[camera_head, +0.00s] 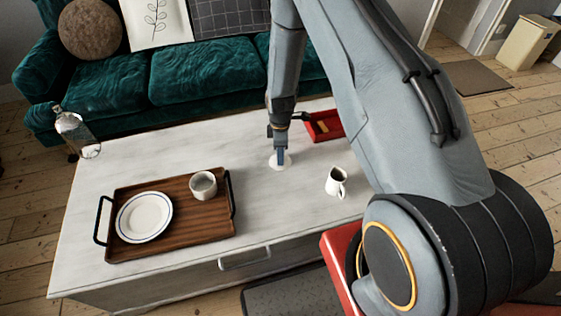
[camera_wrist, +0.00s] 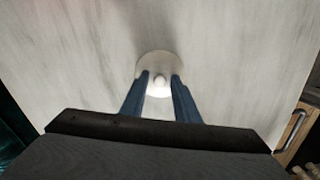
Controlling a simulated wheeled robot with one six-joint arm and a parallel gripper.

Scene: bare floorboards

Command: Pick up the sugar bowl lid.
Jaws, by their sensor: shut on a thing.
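The sugar bowl lid (camera_wrist: 157,60) is a small white disc with a round knob, on the pale table top. In the wrist view the knob lies between the two blue fingertips of my gripper (camera_wrist: 160,80). In the head view my gripper (camera_head: 280,157) points down at the lid (camera_head: 277,165), right of the tray, and is shut on it. The fingers hide part of the lid in the head view. I cannot tell whether the lid touches the table or is slightly above it.
A wooden tray (camera_head: 180,246) with a white plate (camera_head: 144,216) and a white cup (camera_head: 203,185) stands to the left. A white jug (camera_head: 336,182) stands close on the right. A red tray (camera_head: 326,124) lies behind my gripper. A glass bottle (camera_head: 74,131) is at the far left.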

